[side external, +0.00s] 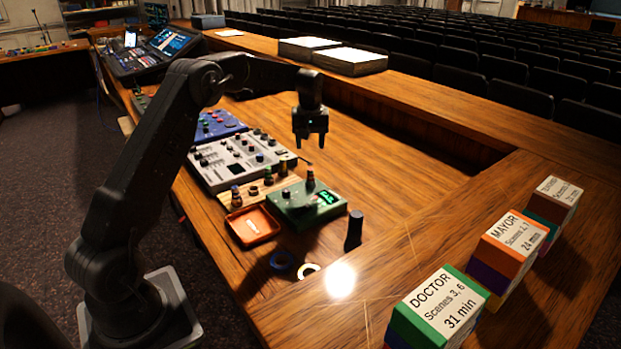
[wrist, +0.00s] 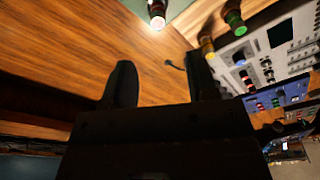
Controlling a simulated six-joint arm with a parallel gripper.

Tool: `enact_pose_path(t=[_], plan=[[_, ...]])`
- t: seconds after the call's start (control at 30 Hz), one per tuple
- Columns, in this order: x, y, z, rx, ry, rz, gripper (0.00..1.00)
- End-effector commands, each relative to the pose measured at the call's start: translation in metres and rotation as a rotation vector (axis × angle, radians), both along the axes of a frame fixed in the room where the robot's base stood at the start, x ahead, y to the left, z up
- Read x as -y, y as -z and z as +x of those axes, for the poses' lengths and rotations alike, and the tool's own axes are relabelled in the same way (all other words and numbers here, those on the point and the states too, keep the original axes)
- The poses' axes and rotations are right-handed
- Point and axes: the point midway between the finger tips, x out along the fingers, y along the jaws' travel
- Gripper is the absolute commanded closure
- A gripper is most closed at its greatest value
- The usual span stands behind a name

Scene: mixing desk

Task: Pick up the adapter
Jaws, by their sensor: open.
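A small dark piece with a thin tail (wrist: 175,65) lies on the wooden desk between my fingers in the wrist view. It looks like the adapter, but it is too small to be sure. In the side view a thin dark piece (side external: 305,161) shows by the mixer's near right corner, probably the same thing. My gripper (side external: 310,146) points down above the desk, fingers apart and empty, over the area just behind the green box. In the wrist view my gripper's two black fingers (wrist: 160,62) stand wide apart, with the small piece near the right one.
The grey mixer (side external: 235,160), green box (side external: 318,212) with upright knob, and wooden strip of pegs (side external: 233,201) stand close by. An orange tray (side external: 233,229), black cylinder (side external: 353,230) and two rings (side external: 282,261) lie nearer. Labelled blocks (side external: 510,240) stand right. Desk right of the mixer is clear.

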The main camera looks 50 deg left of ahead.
Motion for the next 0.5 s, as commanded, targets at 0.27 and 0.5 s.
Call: enact_pose_path(t=[0.27, 0.5], plan=[[-0.004, 0.050, 0.003, -0.002, 0.001, -0.001, 0.47], [-0.005, 0.067, 0.003, -0.002, 0.002, -0.001, 0.47]])
